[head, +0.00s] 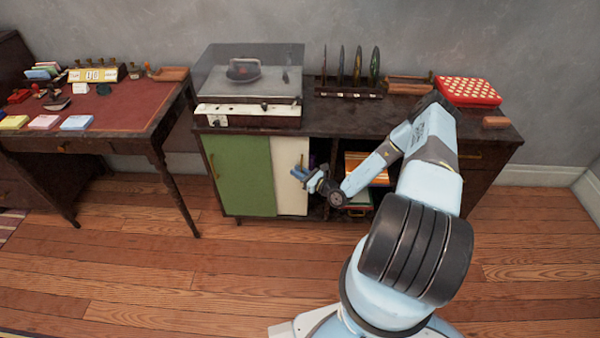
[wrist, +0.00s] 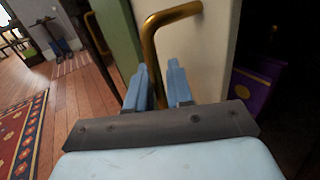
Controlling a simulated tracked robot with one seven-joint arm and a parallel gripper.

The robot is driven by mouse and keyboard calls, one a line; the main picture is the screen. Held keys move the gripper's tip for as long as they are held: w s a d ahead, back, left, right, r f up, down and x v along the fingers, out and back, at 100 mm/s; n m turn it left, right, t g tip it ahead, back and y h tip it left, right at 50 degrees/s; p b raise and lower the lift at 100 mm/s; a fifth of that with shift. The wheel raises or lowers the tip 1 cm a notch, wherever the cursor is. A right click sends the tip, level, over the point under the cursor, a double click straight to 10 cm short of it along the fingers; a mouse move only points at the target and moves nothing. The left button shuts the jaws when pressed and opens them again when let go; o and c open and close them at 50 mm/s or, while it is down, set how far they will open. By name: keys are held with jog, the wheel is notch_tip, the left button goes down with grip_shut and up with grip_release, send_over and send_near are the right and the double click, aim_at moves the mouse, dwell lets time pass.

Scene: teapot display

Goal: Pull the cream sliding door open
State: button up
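The cream sliding door (head: 287,158) stands upright in the cabinet front, beside a green door (head: 243,175). It also fills the middle of the wrist view (wrist: 205,65). Its brass handle (wrist: 150,45) is a bent bar near the door's left side. My gripper (head: 301,172) is at the door front. In the wrist view my gripper's two blue fingers (wrist: 158,68) are apart, with the handle's upright bar between them. A small gap shows between the bar and the right finger. Firm contact with the handle cannot be seen.
Right of the cream door is a dark open compartment with a purple item (wrist: 255,85) and books (head: 362,168). A record player (head: 250,88) and a red box (head: 467,91) stand on the cabinet top (head: 395,115). A desk (head: 115,105) stands left. The floor in front is clear.

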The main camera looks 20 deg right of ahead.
grip_shut()
jog(key=shift+a, duration=0.1)
dwell(0.4)
